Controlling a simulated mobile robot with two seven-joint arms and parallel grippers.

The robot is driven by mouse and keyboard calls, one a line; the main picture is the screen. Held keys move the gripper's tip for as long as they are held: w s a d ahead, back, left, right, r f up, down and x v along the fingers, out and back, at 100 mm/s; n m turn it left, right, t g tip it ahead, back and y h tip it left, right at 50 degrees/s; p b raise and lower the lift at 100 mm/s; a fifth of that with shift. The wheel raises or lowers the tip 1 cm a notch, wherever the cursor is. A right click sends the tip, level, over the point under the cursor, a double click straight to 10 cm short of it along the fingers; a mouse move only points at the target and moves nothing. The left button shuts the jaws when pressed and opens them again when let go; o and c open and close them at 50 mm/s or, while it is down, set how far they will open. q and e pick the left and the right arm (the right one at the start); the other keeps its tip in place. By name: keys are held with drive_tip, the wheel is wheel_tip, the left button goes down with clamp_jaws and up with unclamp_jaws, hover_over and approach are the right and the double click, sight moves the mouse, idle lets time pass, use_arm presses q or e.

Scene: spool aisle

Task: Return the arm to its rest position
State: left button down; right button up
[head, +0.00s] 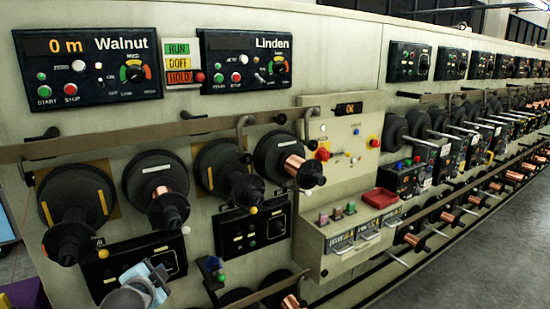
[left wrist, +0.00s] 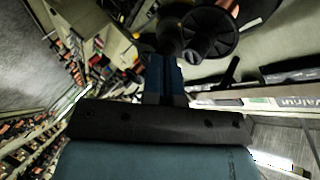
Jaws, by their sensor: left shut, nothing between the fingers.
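My left gripper (head: 150,275) shows at the lower left of the head view, in front of the machine face below the left spools. In the left wrist view my left gripper (left wrist: 164,68) is shut, its blue fingers together with nothing between them. Its fingertips point toward a dark spool hub (left wrist: 205,32); I cannot tell how far apart they are. My right gripper is in neither view.
The panels marked Walnut (head: 88,70) and Linden (head: 245,60) sit above several spools, some with copper wire (head: 158,195). A rail (head: 180,128) runs across. A red tray (head: 381,198) sits on a ledge. Clear floor (head: 470,275) lies at lower right.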

use_arm(q)
drive_tip(key=s+d+f+n+g+h, duration=0.2)
drive_tip(key=s+d+f+n, duration=0.15)
drive_tip(key=s+f, duration=1.05)
drive_tip(key=s+d+f+n, duration=0.2)
drive_tip(key=s+f, duration=0.4)
drive_tip(key=s, duration=0.2)
drive_tip(key=s+d+f+n+g+h, duration=0.1)
drive_tip(key=s+d+f+n, duration=0.1)
drive_tip(key=s+f, duration=0.5)
drive_tip(key=shift+s, duration=1)
